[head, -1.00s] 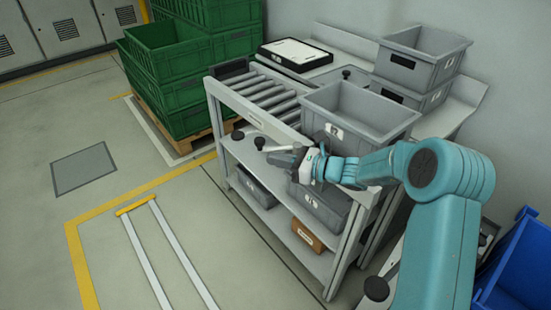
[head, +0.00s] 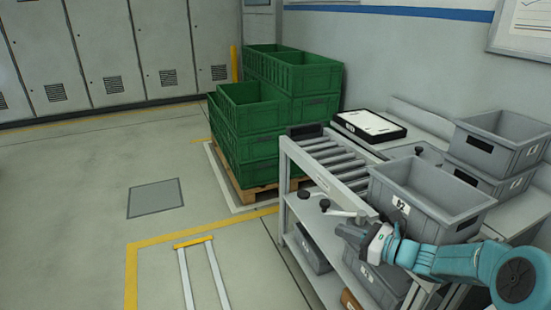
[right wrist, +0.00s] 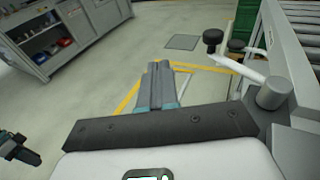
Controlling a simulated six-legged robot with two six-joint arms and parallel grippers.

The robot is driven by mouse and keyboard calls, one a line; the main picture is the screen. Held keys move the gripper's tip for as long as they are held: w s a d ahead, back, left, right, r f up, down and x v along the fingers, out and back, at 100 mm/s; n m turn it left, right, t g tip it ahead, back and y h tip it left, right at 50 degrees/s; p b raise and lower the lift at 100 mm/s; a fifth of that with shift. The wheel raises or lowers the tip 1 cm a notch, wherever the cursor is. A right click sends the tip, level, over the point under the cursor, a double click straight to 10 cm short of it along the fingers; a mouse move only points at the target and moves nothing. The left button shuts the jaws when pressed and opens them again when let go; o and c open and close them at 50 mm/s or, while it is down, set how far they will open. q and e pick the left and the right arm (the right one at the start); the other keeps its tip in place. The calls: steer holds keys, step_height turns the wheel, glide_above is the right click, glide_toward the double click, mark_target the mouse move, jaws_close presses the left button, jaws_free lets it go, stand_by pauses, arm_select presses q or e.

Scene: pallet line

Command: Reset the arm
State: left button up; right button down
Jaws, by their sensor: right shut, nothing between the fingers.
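My right gripper (head: 345,232) is shut and empty. In the head view it is in front of the roller table, just below a pale lever (head: 342,212) with a black knob. My teal right arm comes in from the lower right. In the right wrist view the closed fingers (right wrist: 160,68) point out over the open floor, with the lever (right wrist: 240,68) to their right. I cannot tell whether the gripper touches the lever. A dark part at the lower left edge of the right wrist view looks like my left gripper (right wrist: 18,150); its jaws are unclear.
The roller table (head: 330,180) carries a grey bin (head: 425,205), with more bins on its lower shelf. Stacked grey bins (head: 495,145) stand behind. Green crates (head: 250,115) sit on a pallet. The floor at left is clear, with yellow lines. A grey workbench (right wrist: 60,45) shows in the wrist view.

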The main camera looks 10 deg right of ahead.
steer(key=s+a+f+n+g+h+p, duration=0.1)
steer(key=s+a+f+n+g+p, duration=0.1)
steer(key=s+a+f+n+g, duration=0.45)
steer(key=s+a+f+n+g+h+p, duration=0.15)
steer(key=s+a+f+g, duration=0.25)
steer(key=s+a+f, duration=0.5)
steer(key=s+a+f+n+g+h+p, duration=0.1)
steer(key=s+f+n+h+p, duration=0.1)
steer(key=s+n, duration=0.5)
steer(key=s+a+f+n+g+h+p, duration=0.1)
steer(key=s+a+f+n+p, duration=0.1)
steer(key=s+f+n, duration=0.2)
steer(key=s+n, duration=0.3)
steer(key=n, duration=0.4)
steer(key=shift+s+f+h, duration=0.15)
steer(key=shift+s+h, duration=0.2)
